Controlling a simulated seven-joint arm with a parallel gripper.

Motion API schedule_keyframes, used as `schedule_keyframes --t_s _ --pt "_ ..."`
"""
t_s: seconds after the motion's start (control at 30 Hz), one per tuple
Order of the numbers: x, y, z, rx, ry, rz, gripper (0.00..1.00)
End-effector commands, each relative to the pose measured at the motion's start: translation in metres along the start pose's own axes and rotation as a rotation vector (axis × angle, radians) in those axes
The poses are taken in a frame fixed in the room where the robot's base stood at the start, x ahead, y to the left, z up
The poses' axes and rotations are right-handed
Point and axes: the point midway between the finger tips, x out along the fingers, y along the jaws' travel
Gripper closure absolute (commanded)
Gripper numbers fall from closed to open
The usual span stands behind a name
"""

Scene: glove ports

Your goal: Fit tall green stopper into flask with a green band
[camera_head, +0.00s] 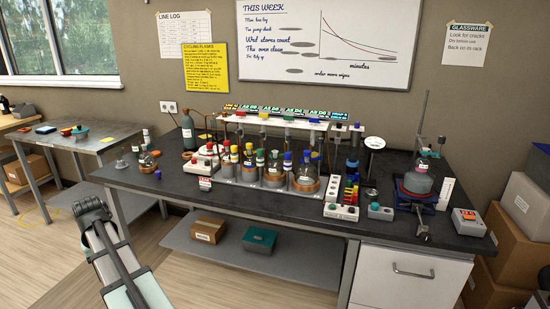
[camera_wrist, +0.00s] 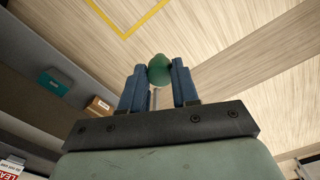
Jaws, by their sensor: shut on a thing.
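My gripper (camera_wrist: 159,82) is shut on a rounded green stopper (camera_wrist: 160,69), held between its two blue fingers in the wrist view. A thin pale stem shows below the green head, between the fingers. In the head view my gripper (camera_head: 92,208) is at the lower left, out over the floor in front of the bench and well away from the glassware; the stopper cannot be made out there. Several flasks and bottles with coloured stoppers (camera_head: 275,170) stand in a row on the bench. They are too small to tell which flask has the green band.
The dark bench (camera_head: 140,182) is clear along its front left edge. A white raised rack (camera_head: 290,122) stands behind the flasks. A stand with a flask (camera_head: 418,180) is at the right. A lower shelf (camera_head: 215,250) holds a cardboard box and a teal box.

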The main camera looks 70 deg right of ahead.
Motion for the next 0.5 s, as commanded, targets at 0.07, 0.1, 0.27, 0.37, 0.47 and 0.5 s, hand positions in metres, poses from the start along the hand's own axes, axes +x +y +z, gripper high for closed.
schedule_keyframes --t_s 0.07,0.1,0.27,0.37,0.47,0.5 --pt "0.003 -0.026 0.005 -0.041 0.000 0.000 0.98" --pt "0.004 -0.038 0.007 -0.060 0.000 0.000 0.98" --pt "0.008 -0.084 0.016 -0.135 0.001 0.000 0.98" --pt "0.011 -0.112 0.023 -0.181 0.001 0.000 0.98" --pt "0.013 -0.140 0.030 -0.228 0.001 0.000 0.98" --pt "0.014 -0.151 0.034 -0.247 0.001 0.000 0.98"
